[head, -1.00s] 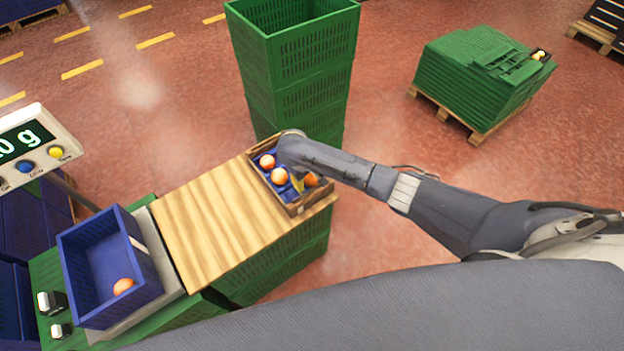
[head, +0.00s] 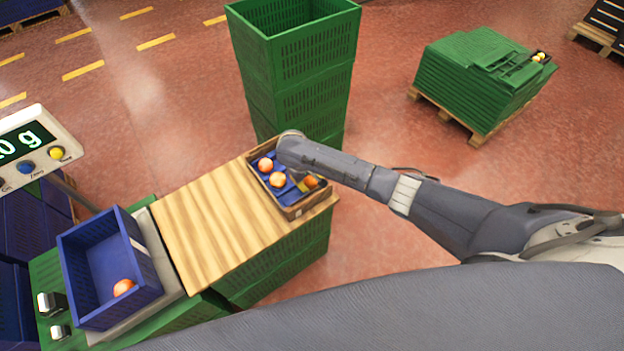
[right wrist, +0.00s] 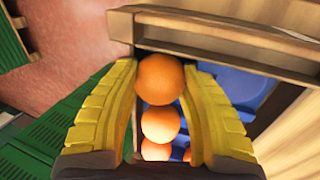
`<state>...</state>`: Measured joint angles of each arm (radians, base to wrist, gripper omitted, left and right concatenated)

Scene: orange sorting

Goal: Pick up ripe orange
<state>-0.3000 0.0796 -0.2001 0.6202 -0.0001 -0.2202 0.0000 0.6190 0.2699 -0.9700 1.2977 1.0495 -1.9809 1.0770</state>
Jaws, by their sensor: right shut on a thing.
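My right gripper (right wrist: 160,100) has its yellow fingers on both sides of a deep orange fruit (right wrist: 160,79), shut on it. In the head view this fruit (head: 312,181) shows at the right end of a small wooden crate, partly covered by my gripper. Two paler oranges (head: 265,164) (head: 277,180) lie in the same crate, on blue lining. In the right wrist view a paler orange (right wrist: 160,125) is just below the held one, with others partly hidden behind it. Another orange (head: 123,287) lies in a blue crate. My left gripper is out of view.
The wooden crate (head: 292,211) sits at the end of a wooden board (head: 205,225). The blue crate (head: 140,282) stands at the left beside a scale display (head: 32,145). A tall stack of green crates (head: 305,70) rises right behind the wooden crate.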

